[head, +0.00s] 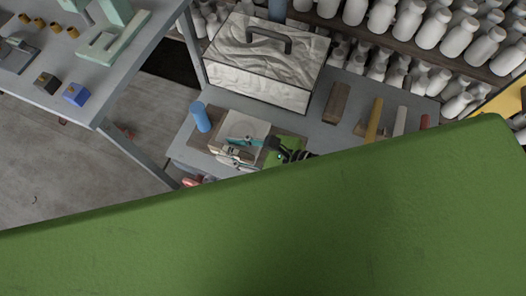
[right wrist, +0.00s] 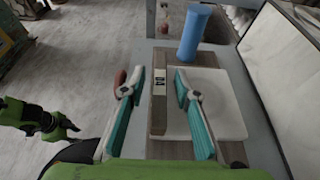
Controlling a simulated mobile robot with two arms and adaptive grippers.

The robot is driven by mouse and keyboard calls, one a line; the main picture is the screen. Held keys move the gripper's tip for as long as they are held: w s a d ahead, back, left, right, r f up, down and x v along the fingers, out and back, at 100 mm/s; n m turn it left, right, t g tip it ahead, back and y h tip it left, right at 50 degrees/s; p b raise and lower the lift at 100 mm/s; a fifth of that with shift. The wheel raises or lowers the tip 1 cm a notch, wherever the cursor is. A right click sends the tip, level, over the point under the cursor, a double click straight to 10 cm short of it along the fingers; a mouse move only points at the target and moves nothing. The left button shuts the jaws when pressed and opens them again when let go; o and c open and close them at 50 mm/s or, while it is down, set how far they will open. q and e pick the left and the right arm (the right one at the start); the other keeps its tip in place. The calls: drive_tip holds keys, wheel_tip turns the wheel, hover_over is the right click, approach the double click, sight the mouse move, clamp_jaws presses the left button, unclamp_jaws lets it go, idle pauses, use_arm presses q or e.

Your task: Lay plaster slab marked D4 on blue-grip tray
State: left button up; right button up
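A pale slab (right wrist: 218,105) lies on a brown board, the tray (right wrist: 184,149), which has an upright blue grip (right wrist: 194,33) at its far end. In the head view the slab (head: 246,127) and the blue grip (head: 201,117) show on the small grey table. A white D4 label (right wrist: 160,82) shows along the slab's left side; I cannot tell which surface bears it. My right gripper (right wrist: 162,100) is open, its teal fingers apart, one left of the board and one over the slab. A black and green gripper, likely my left (right wrist: 62,129), shows at the left edge; its fingers are unclear.
A large white textured box with a grey handle (head: 268,65) stands behind the tray. Wooden blocks and coloured sticks (head: 374,120) lie to the right. Shelves of white bottles (head: 410,20) line the back. Another table (head: 100,100) stands at the left. My green body hides the lower head view.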

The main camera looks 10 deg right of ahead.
drive_tip(key=b+v, duration=0.1)
drive_tip(key=v, duration=0.9)
drive_tip(key=shift+s+f+b, duration=0.1)
drive_tip(key=shift+b, duration=0.3)
drive_tip(key=shift+v, duration=0.8)
drive_tip(key=shift+a, duration=0.15)
